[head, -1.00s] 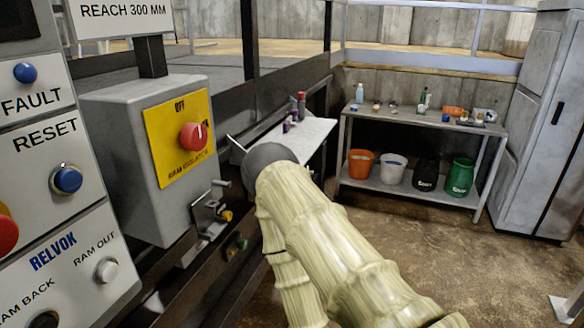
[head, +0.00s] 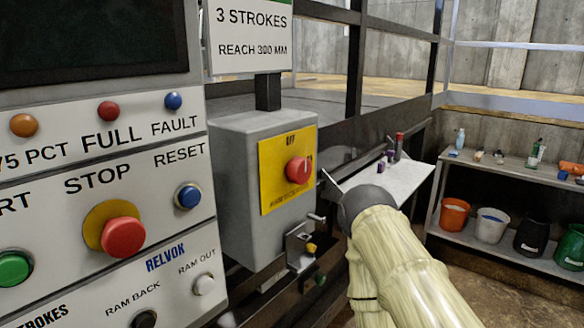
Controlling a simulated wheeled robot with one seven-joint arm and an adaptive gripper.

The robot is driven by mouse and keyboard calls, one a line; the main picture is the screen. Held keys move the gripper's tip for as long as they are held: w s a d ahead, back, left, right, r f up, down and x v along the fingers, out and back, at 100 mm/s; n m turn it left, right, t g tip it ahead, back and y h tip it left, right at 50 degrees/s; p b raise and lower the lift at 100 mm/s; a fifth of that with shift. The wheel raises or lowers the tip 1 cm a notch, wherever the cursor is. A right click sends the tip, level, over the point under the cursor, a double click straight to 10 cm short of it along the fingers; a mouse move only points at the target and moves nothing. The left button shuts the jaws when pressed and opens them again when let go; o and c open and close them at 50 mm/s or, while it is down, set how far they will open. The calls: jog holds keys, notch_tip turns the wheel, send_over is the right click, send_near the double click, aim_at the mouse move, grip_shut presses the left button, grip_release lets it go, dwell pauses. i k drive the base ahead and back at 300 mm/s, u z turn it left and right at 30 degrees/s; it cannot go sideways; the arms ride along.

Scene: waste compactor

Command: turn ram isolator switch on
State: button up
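The ram isolator switch is a red rotary knob (head: 299,170) on a yellow plate (head: 275,188) on the front of a grey box (head: 235,200). OFF is printed at the plate's top; the lower print is too small to read. A pale mark shows on the knob's right side, and the ON label cannot be made out. My arm, in a pale ribbed cover, comes up from the lower right and ends in a dark rounded wrist just right of the box. My gripper's fingers are mostly hidden behind this wrist; one thin metal piece sticks out toward the box, apart from the knob.
A control panel with a red stop button (head: 123,237), blue reset button (head: 188,196) and green button (head: 14,268) stands at left. A small bracket (head: 300,245) sits below the box. A bench (head: 440,195) with buckets is at right; railings stand behind.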

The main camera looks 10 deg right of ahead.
aim_at(298, 170)
jog(key=k, duration=1.65)
jog(key=z, duration=1.2)
jog(key=i, duration=1.05)
jog(key=u, duration=1.35)
